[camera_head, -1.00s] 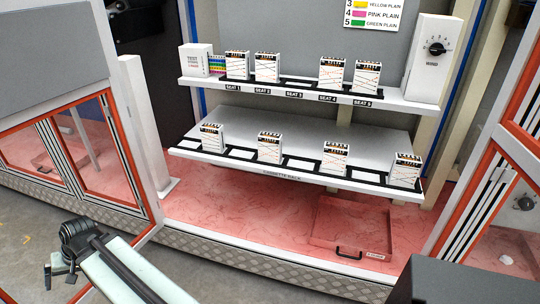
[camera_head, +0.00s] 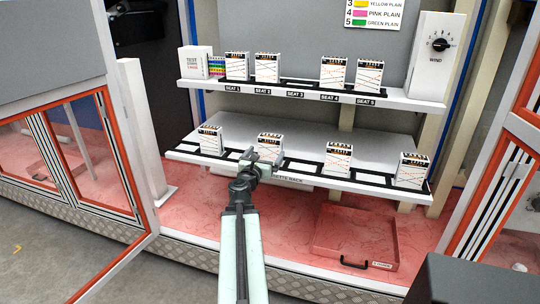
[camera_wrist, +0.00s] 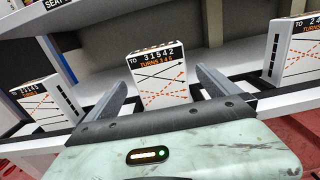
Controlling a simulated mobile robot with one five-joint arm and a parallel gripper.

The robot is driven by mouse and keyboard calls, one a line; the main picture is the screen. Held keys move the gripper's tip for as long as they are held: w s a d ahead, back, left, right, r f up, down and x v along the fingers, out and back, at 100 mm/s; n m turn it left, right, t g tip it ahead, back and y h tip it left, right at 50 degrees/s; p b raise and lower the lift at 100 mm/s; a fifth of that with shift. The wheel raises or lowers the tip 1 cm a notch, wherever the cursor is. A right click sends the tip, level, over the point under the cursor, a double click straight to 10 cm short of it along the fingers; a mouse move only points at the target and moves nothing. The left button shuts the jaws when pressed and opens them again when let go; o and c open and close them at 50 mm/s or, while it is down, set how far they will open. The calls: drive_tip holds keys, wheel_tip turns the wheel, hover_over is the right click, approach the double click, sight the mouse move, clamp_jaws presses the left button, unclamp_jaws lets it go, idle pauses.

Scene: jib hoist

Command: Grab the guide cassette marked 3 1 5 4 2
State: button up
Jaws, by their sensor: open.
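The cassette marked 3 1 5 4 2 (camera_wrist: 160,78) stands upright in the middle of the wrist view, its label reading "TO 31542" above black and dashed orange lines. It appears to be the second cassette from the left on the lower rack (camera_head: 269,147) in the head view. My gripper (camera_head: 262,160) is in front of it. In the wrist view my gripper (camera_wrist: 163,82) is open and empty, one finger on each side of the cassette's front. I cannot tell whether the fingertips reach past its front face. The gripper body hides the cassette's bottom.
Neighbouring cassettes stand to the left (camera_wrist: 45,103) and right (camera_wrist: 297,50) on the cassette rack (camera_head: 300,181). An upper shelf (camera_head: 400,101) holds more cassettes at numbered seats. A knob box marked WIND (camera_head: 436,57) stands right. A red tray (camera_head: 355,235) lies below the rack.

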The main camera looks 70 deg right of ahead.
sight(269, 147)
drive_tip(key=shift+w+d, duration=0.2)
drive_tip(key=shift+d, duration=0.6)
drive_tip(key=shift+s+d, duration=0.15)
drive_tip(key=shift+d, duration=0.25)
drive_tip(key=d, duration=0.5)
drive_tip(key=shift+w+a, duration=0.1)
drive_tip(key=shift+w, duration=0.1)
drive_tip(key=shift+c, duration=0.9)
drive_tip(key=c, duration=1.6)
